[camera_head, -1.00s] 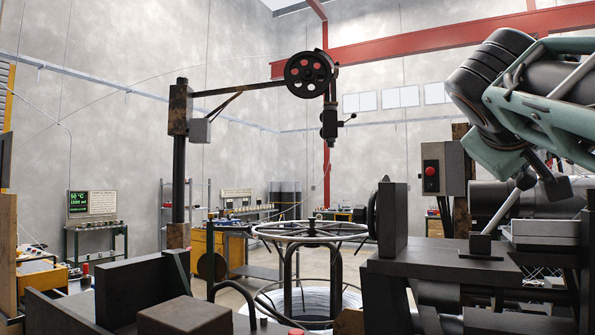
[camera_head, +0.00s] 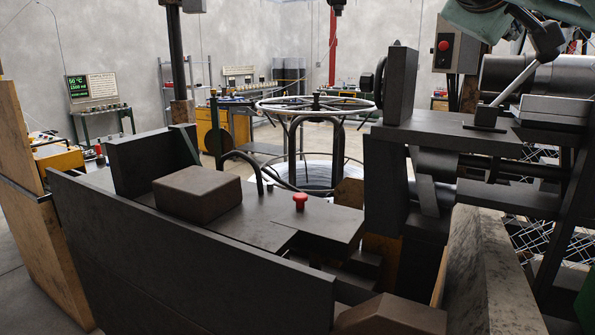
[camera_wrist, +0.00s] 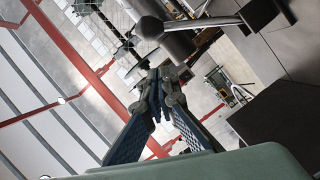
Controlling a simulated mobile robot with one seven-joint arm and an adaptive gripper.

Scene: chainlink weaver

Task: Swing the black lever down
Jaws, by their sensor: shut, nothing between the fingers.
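The black lever stands tilted up to the right, a silver rod (camera_head: 510,86) rising from a dark base block (camera_head: 485,119) on the machine at the right. In the wrist view, its dark ball end (camera_wrist: 150,27) and rod (camera_wrist: 203,23) lie just beyond my fingertips. My gripper (camera_wrist: 158,80) is shut and empty. In the head view, my gripper (camera_head: 546,42) is at the top right by the lever's upper end, partly cut off by the frame edge. I cannot tell whether it touches the ball.
A grey control box with a red button (camera_head: 444,46) stands behind the lever, left of it. A dark upright plate (camera_head: 401,86) is left of the lever base. A motor-like cylinder (camera_head: 512,76) lies close behind the rod. A red knob (camera_head: 300,201) sits on the front bench.

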